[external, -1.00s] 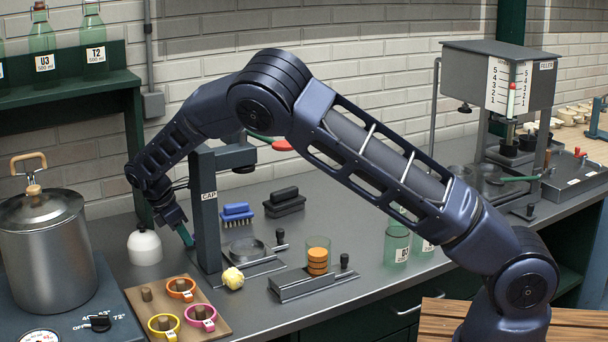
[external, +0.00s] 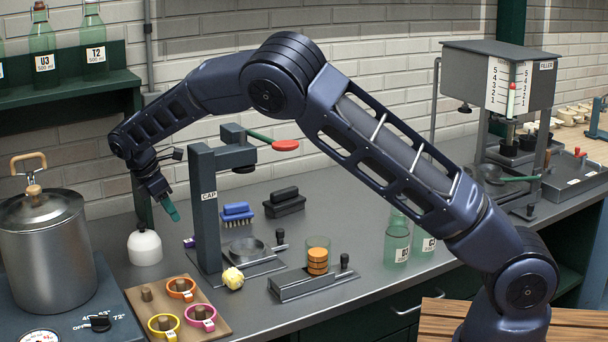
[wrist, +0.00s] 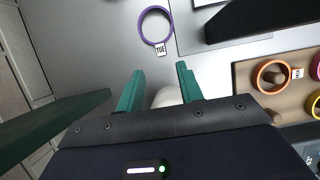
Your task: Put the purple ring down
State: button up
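The purple ring (wrist: 141,22) lies on the grey counter in the wrist view, with a white tag reading TUE at its lower edge. In the external view only a small purple part of the ring (external: 189,242) shows, left of the CAP stand, which hides the rest. My gripper (external: 174,215) is above the counter, left of the CAP stand. In the wrist view my gripper (wrist: 160,70) has its green fingers apart, with the ring beyond the fingertips and not between them. It holds nothing.
The dark CAP stand (external: 208,215) rises close to my gripper. A white round bottle (external: 145,248) stands below it to the left. A wooden board (external: 217,324) with pegs holds orange, yellow and pink rings. A steel pot (external: 45,250) stands at far left.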

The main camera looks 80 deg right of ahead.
jog(key=shift+v, duration=2.05)
jog(key=shift+s, duration=0.1)
